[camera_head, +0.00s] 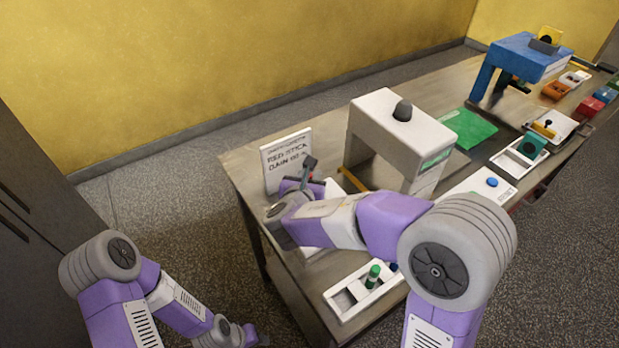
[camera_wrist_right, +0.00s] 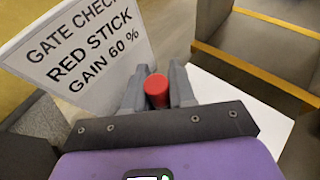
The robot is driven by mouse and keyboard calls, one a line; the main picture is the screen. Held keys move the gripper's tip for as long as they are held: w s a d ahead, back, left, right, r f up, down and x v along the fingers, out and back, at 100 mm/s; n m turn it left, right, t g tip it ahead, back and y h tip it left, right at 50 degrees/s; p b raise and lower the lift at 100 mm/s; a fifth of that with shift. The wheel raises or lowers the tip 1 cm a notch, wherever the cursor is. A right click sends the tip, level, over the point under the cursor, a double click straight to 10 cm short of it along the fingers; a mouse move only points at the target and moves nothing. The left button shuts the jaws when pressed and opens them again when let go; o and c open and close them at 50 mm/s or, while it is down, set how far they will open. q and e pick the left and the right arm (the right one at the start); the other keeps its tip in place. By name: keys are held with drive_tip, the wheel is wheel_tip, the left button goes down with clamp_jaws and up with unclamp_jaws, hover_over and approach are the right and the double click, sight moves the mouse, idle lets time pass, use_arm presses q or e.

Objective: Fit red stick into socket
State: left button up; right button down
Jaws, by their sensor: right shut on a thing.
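My right gripper (camera_head: 305,178) is over the near left part of the table, in front of a white sign. In the right wrist view its fingers (camera_wrist_right: 157,90) are closed around the red stick (camera_wrist_right: 157,84), whose round red end shows between them. The stick is too small to make out in the head view. I cannot pick out the socket for certain; a white panel (camera_head: 312,251) lies partly hidden under my right arm. My left gripper (camera_head: 246,336) is low at the bottom, off the table, and its fingers are not clear.
The sign (camera_head: 287,160) reads "RED STICK" and "GAIN 60 %", and stands close to the right gripper (camera_wrist_right: 80,55). A white arch machine (camera_head: 385,110) stands beside it. A white tray (camera_head: 346,302) with a green-topped stick (camera_head: 373,274) is at the front. A blue machine (camera_head: 520,55) stands farther back.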

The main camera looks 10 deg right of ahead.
drive_tip(key=shift+f, duration=0.1)
drive_tip(key=shift+f, duration=0.15)
drive_tip(key=c, duration=0.9)
unclamp_jaws()
drive_tip(key=shift+c, duration=0.2)
drive_tip(key=shift+r, duration=0.2)
drive_tip(key=shift+s+a+r, duration=0.1)
drive_tip(key=shift+s+r, duration=0.1)
drive_tip(key=p+v, duration=0.2)
drive_tip(key=v, duration=0.9)
drive_tip(key=shift+s+p, duration=0.25)
drive_tip(key=shift+p, duration=0.1)
